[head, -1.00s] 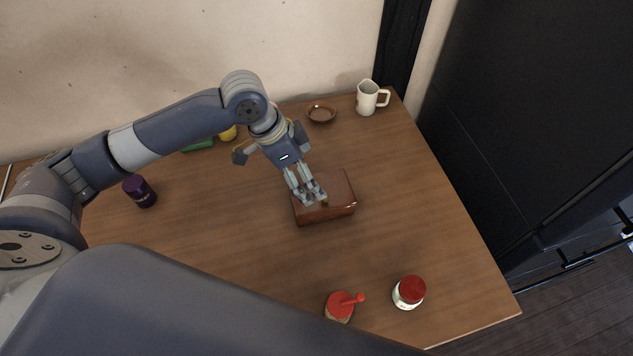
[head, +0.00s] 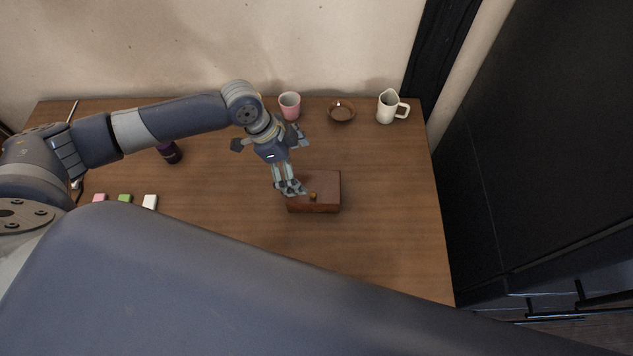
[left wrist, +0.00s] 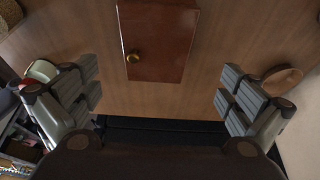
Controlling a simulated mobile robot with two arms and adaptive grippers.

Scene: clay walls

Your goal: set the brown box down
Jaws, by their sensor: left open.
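The brown box (head: 325,186) rests flat on the wooden table (head: 385,200), with a small brass knob on it. My left gripper (head: 291,189) is at the left end of the box, its fingers overlapping the box's left edge in the head view. In the left wrist view the box (left wrist: 175,40) lies ahead, and the two fingers (left wrist: 160,88) are spread wide on either side with nothing held between them. Whether a fingertip touches the box cannot be told. My right gripper is not in view.
A pink cup (head: 290,106), a brown bowl (head: 342,114) and a white pitcher (head: 388,109) stand along the back. A purple container (head: 170,153) and small pink, green and white (head: 150,202) items are at left. The table right of the box is clear. A dark cabinet (head: 540,160) stands at right.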

